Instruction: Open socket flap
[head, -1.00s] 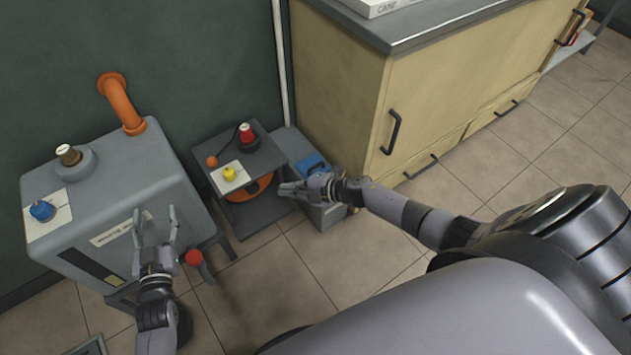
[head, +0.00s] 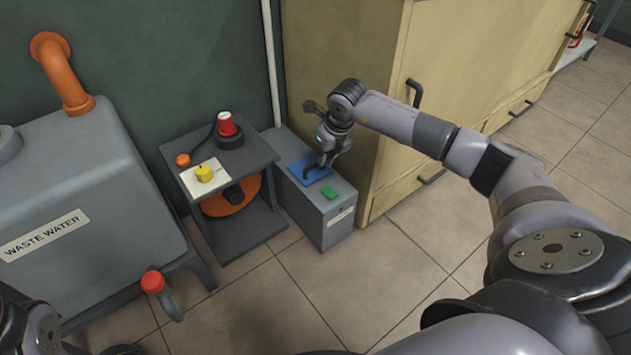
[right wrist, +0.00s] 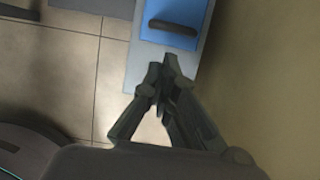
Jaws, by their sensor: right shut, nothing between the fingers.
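The socket flap is a blue plate (head: 298,167) on top of a low grey box (head: 322,207) against the wall. It lies flat and looks closed. It also shows at the top of the right wrist view (right wrist: 180,10), with a dark handle bar (right wrist: 172,27) on it. My right gripper (head: 324,158) points down over the flap and hides part of it. In the right wrist view its fingertips (right wrist: 163,78) are together and empty, apart from the handle in the picture. Contact with the flap cannot be told. Of my left arm only part shows at the lower left; its fingers are not visible.
A green button (head: 330,192) sits on the box in front of the flap. A beige cabinet (head: 335,55) stands close on the right. A grey stand (head: 262,150) with yellow and red knobs is on the left, beside the waste water tank (head: 90,170). The floor in front is clear.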

